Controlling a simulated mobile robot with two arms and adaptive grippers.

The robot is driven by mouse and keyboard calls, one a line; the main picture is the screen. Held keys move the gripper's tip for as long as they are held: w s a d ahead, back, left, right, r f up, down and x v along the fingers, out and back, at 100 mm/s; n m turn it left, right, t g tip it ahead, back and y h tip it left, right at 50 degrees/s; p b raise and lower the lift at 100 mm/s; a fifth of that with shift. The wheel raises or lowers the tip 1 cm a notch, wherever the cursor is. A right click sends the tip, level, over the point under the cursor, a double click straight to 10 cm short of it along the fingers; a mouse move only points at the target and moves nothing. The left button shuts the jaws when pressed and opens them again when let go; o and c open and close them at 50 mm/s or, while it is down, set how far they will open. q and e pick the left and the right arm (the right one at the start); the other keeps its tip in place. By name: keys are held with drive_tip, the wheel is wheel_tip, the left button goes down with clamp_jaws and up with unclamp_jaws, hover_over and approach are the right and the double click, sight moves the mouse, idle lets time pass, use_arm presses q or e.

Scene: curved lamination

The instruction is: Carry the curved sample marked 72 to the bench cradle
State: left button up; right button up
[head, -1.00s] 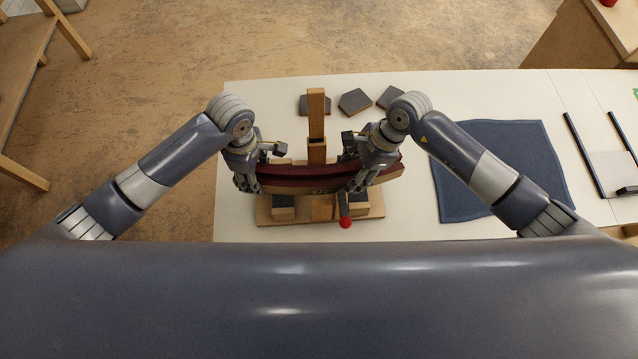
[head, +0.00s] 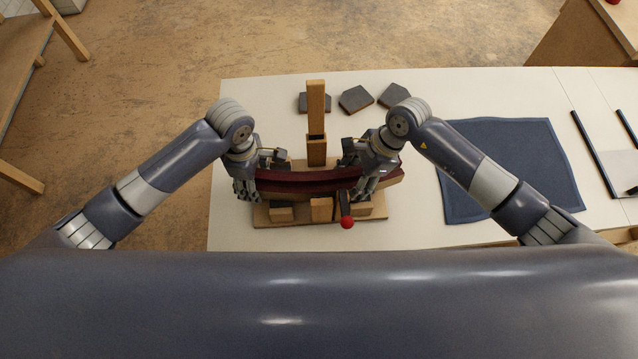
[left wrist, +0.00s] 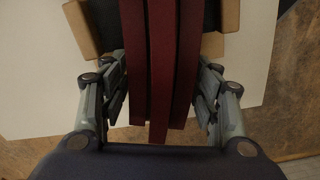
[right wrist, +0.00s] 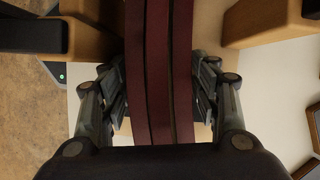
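The curved sample (head: 318,184), dark red and layered, lies across a wooden stand (head: 290,221) near the table's front edge. No number on it is readable now. My left gripper (head: 246,188) is at its left end and my right gripper (head: 366,186) is toward its right end. In the left wrist view the red strips (left wrist: 160,70) run between open fingers (left wrist: 160,100). In the right wrist view the strips (right wrist: 158,70) likewise run between open fingers (right wrist: 160,100); narrow gaps seem to show. I cannot identify a separate bench cradle.
A wooden post (head: 316,108) rises behind the sample. A red-knobbed lever (head: 347,222) sticks out in front. Several dark blocks, one at the back (head: 356,99), lie behind. A blue cloth (head: 510,165) and a dark rail (head: 603,154) are to the right.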

use_arm(q)
drive_tip(key=shift+r, duration=0.1)
wheel_tip(320, 180, up, 8)
drive_tip(key=shift+f, duration=0.1)
use_arm(e)
drive_tip(key=shift+r, duration=0.15)
drive_tip(key=shift+v, duration=4)
